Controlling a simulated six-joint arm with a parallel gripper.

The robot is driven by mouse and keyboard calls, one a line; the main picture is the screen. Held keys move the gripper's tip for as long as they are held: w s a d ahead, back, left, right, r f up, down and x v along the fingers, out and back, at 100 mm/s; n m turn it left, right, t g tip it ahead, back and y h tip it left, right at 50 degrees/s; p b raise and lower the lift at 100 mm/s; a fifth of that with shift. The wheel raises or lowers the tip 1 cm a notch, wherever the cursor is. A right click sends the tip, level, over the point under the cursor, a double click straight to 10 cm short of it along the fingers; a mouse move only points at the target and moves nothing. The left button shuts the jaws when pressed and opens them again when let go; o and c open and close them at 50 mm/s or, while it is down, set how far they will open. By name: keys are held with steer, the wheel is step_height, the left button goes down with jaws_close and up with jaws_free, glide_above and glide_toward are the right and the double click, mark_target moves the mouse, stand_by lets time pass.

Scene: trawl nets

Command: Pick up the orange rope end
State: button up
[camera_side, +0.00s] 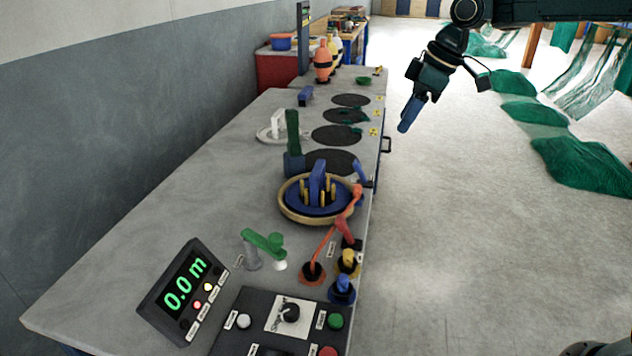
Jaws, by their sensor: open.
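A thin orange piece that looks like the orange rope (325,243) rises from a dark round base with an orange rim near the bench's right edge. It meets a thicker orange-red part (345,229), and more orange runs up to the right side of the round wooden-rimmed holder (285,212). I cannot tell which tip is the rope end. My gripper (405,128) is open and empty, pointing down in the air to the right of the bench, well apart from and above the orange piece. Its fingers are seen nearly edge-on, so the gap hardly shows.
The grey bench (180,215) carries a green-lit display (185,290), a button panel (240,340), a green-handled lever (264,243), yellow and blue knobs (342,288), and several dark discs (337,135). Green nets (585,165) lie on the floor at right. The floor beside the bench is clear.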

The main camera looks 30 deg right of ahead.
steer(key=w+d+f+n, duration=0.2)
steer(key=w+f, duration=0.4)
steer(key=w, duration=0.1)
steer(key=n+g+y, duration=0.1)
steer(key=n, duration=0.1)
glide_toward(357, 185)
steer(key=w+v, duration=0.1)
steer(key=v, duration=0.3)
steer(key=shift+s+f, duration=0.15)
steer(key=shift+s, duration=0.25)
steer(key=shift+f, duration=0.1)
steer(key=shift+x, duration=4.25)
steer(key=shift+a, duration=0.1)
steer(key=shift+x, duration=2.55)
